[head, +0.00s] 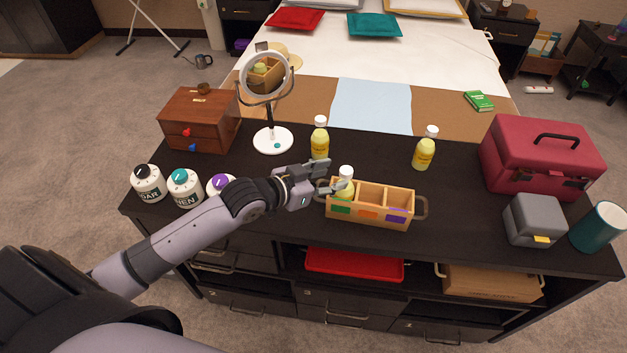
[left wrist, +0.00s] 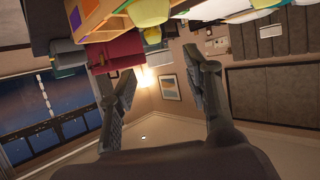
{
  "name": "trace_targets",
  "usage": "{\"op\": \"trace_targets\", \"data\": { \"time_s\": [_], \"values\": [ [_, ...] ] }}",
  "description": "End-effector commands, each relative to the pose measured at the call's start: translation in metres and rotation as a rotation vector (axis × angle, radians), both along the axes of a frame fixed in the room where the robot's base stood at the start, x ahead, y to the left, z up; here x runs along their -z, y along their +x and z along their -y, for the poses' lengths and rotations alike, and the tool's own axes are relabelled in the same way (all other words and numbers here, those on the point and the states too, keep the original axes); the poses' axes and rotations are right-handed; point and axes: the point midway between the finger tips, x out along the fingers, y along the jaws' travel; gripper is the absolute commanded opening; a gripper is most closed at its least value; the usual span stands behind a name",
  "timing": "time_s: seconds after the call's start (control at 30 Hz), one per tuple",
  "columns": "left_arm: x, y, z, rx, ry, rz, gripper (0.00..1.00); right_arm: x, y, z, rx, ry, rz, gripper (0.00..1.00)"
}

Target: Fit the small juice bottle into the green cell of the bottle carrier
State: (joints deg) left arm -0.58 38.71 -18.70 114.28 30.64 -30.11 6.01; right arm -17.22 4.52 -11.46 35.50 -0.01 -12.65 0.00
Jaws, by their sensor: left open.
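The wooden bottle carrier (head: 370,222) stands on the dark counter, with green, orange and purple marks on its front. A small yellow juice bottle (head: 346,188) with a white cap stands upright in its leftmost cell, behind the green mark (head: 341,207); its base is hidden. The other two cells look empty. My left gripper (head: 336,175) is open just left of this bottle, fingers near its neck; I cannot tell whether they touch it. In the left wrist view, the open fingers (left wrist: 160,80) have nothing between them, and the carrier (left wrist: 95,18) is at the top. My right gripper is out of view.
Two taller yellow bottles (head: 320,141) (head: 424,150) stand behind the carrier. A mirror (head: 273,138), wooden box (head: 199,120) and several labelled jars (head: 184,188) are left. A red case (head: 541,158), grey box (head: 533,219) and teal cup (head: 598,228) are right.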

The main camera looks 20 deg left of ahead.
Motion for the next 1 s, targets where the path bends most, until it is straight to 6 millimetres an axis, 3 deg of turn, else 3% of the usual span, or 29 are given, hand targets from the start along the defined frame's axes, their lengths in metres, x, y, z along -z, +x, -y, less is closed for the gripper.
{"op": "trace_targets", "data": {
  "time_s": [0.1,0.3,1.0],
  "values": [
    [-0.008,-0.022,-0.011,0.001,0.003,-0.002,0.45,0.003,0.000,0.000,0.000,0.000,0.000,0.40],
    [-0.018,-0.042,-0.021,0.000,0.000,-0.002,0.45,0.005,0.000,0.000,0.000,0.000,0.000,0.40],
    [-0.019,-0.050,-0.022,-0.002,0.002,-0.010,0.45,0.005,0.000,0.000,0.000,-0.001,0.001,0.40]
  ]
}}
